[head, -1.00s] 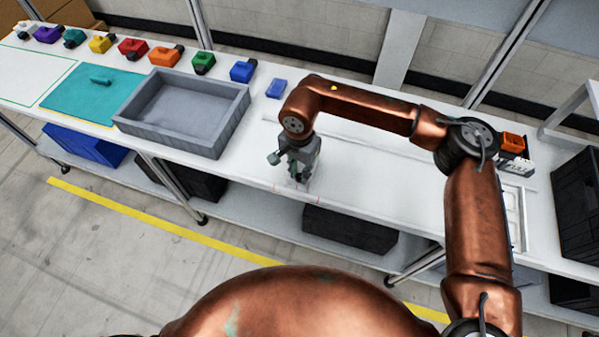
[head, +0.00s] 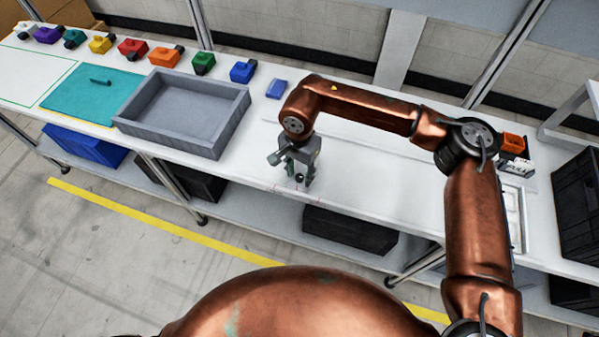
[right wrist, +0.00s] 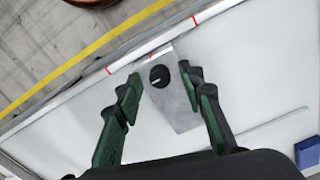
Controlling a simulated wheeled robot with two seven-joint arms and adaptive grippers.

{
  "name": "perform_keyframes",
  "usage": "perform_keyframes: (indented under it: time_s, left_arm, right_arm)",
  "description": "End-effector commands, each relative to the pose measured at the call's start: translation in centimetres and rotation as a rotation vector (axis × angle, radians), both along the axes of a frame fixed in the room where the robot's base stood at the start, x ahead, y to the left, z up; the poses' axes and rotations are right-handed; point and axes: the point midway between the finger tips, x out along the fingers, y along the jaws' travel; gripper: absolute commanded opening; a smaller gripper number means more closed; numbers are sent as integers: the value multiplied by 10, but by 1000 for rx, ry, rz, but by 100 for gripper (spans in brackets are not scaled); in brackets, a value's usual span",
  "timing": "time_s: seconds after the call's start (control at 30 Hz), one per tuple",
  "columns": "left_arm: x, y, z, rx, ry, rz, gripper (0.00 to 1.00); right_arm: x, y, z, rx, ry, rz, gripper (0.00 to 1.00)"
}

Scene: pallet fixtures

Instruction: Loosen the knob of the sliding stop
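The sliding stop (right wrist: 184,118) is a grey metal plate near the table's front edge in the right wrist view. Its round black knob (right wrist: 160,76) has a white line on top. The knob also shows as a small dark ball in the head view (head: 300,178). In the head view the right gripper (head: 298,172) points down over the table's front edge. My left gripper is not in view.
A grey tray (head: 222,130) stands left of my right arm. A blue block (head: 277,89) lies behind the gripper. Several coloured parts line the back of the table (head: 375,198). Red marks (right wrist: 108,70) sit along its front edge. The surface around the stop is mostly clear.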

Motion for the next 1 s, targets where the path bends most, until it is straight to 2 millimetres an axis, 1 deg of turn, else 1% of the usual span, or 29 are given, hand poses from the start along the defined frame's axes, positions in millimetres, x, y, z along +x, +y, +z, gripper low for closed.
perform_keyframes:
  time_s: [0.07, 0.17, 0.4, 0.5, 0.6, 0.7, 0.8, 1.0]
  left_arm:
    - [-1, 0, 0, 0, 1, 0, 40]
    - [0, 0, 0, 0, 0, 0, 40]
    - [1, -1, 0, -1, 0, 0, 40]
    - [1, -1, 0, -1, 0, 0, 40]
    - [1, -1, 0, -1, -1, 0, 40]
    - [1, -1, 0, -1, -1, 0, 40]
    - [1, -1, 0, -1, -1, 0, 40]
    - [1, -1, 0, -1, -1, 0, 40]
  right_arm:
    - [0, 0, 5, 1, -2, 0, 36]
    - [1, 1, 18, 1, -3, 0, 36]
    - [1, 0, 68, 2, -5, -1, 36]
    - [1, 0, 88, 2, -5, -1, 36]
    - [1, 0, 102, 0, -2, -1, 36]
    - [1, 0, 113, 1, -2, -1, 36]
    - [0, 0, 118, 1, -1, 0, 36]
    - [0, 0, 120, 0, 0, 0, 36]
